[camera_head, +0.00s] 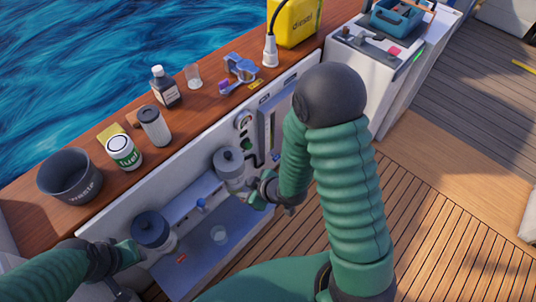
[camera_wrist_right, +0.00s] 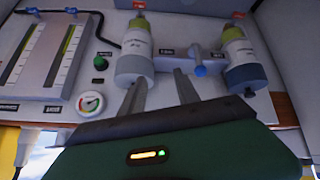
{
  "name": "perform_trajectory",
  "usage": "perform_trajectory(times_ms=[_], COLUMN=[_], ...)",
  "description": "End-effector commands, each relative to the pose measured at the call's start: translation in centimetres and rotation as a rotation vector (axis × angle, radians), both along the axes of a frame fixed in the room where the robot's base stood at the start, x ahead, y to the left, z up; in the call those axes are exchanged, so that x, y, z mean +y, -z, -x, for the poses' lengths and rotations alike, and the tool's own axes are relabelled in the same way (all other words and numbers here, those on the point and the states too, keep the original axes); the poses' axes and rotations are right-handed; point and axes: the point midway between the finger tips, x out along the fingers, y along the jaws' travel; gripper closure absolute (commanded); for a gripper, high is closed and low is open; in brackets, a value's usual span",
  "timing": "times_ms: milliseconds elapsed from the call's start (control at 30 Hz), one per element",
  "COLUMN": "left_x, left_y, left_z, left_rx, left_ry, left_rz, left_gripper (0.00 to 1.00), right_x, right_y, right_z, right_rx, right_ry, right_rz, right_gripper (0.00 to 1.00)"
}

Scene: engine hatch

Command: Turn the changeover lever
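The changeover lever (camera_head: 201,204) shows as a small blue-tipped handle between two filter canisters on the white engine panel. In the right wrist view the lever's blue knob (camera_wrist_right: 200,70) is just right of my right fingertips. My right gripper (camera_head: 262,190) is beside the farther grey-capped canister (camera_head: 229,165). In the right wrist view my right gripper (camera_wrist_right: 160,78) is open, its two fingers apart with nothing between them. My left gripper (camera_head: 128,252) is low at the left, close to the nearer dark-capped canister (camera_head: 152,232); its fingers are too unclear to judge.
A wooden ledge (camera_head: 205,115) above the panel holds a waste bucket (camera_head: 70,177), a fuel can (camera_head: 123,152), a dark bottle (camera_head: 164,86) and a yellow diesel jug (camera_head: 296,22). A gauge (camera_wrist_right: 90,102) sits on the panel. Open deck (camera_head: 450,230) lies at right.

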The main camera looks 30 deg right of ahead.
Motion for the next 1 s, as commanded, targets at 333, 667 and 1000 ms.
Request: perform_trajectory(times_ms=[333, 667, 1000], left_x=[0.0, 0.0, 0.0], left_y=[-5.4, -8.7, -8.9], left_z=[0.0, 0.0, 0.0], left_rx=[0.0, 0.0, 0.001], left_ry=[0.0, 0.0, 0.0], left_rz=[0.0, 0.0, 0.0], left_gripper=[0.64, 0.64, 0.64], right_x=[-3.5, -4.9, -5.1], right_y=[-8.4, -14.3, -15.0], right_z=[1.2, 3.5, 4.1], right_rx=[0.155, 0.277, 0.305], right_ry=[0.196, 0.36, 0.395], right_rz=[0.062, 0.061, 0.056], right_gripper=[0.62, 0.62, 0.62])
